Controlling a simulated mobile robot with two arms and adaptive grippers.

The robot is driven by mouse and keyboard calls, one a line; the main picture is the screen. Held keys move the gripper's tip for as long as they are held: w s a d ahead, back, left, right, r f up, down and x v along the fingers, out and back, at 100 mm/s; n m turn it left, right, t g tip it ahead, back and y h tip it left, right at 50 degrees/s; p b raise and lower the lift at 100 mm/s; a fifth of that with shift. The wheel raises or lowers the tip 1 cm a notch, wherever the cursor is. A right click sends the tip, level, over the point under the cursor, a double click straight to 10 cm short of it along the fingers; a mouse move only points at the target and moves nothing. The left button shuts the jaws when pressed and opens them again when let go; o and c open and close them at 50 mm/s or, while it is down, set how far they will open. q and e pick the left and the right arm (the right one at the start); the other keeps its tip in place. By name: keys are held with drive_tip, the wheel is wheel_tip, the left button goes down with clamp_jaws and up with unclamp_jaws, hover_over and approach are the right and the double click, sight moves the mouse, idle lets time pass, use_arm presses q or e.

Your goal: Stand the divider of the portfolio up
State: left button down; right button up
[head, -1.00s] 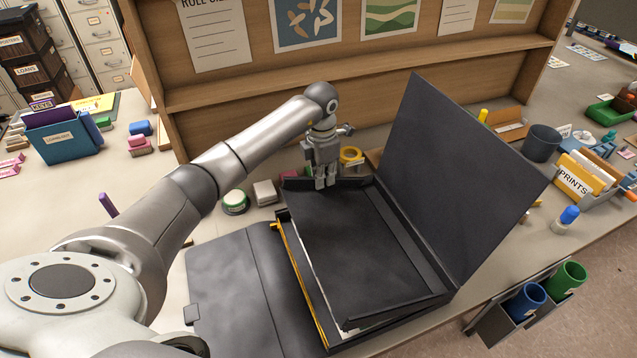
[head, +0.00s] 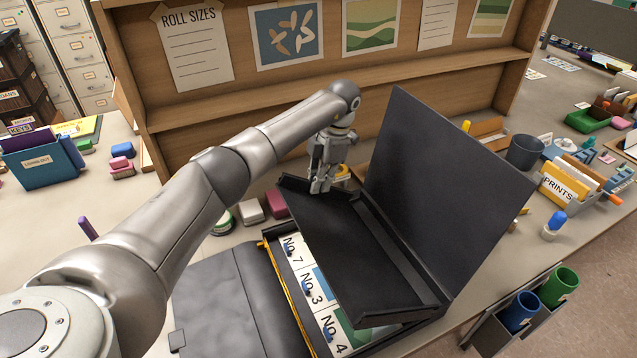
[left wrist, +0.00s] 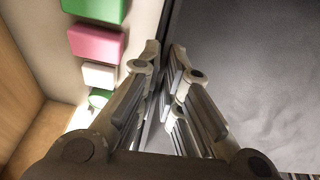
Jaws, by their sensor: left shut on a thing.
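The black portfolio lies open on the table, its left cover (head: 215,295) flat and its right cover (head: 440,190) leaning upright. The divider (head: 345,245) is a dark panel, tilted with its left edge raised and its right side low along the hinge strip. Sheets marked No. 7, No. 3 and No. 4 (head: 318,290) show beneath it. My left gripper (head: 319,190) is shut on the divider at its far left corner. In the left wrist view the fingers (left wrist: 162,65) pinch the panel's edge, with the dark face (left wrist: 250,60) to the right. My right gripper is not in view.
A wooden shelf back (head: 300,95) stands behind the portfolio. Small coloured blocks (head: 250,210) lie left of my gripper. A PRINTS box (head: 556,188), a dark cup (head: 524,152) and blue and green tubes (head: 540,300) are at the right.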

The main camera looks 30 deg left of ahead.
use_arm(q)
drive_tip(key=shift+w+r, duration=0.1)
drive_tip(key=c, duration=1.6)
unclamp_jaws()
drive_tip(key=v, duration=1.1)
drive_tip(key=shift+r, duration=0.4)
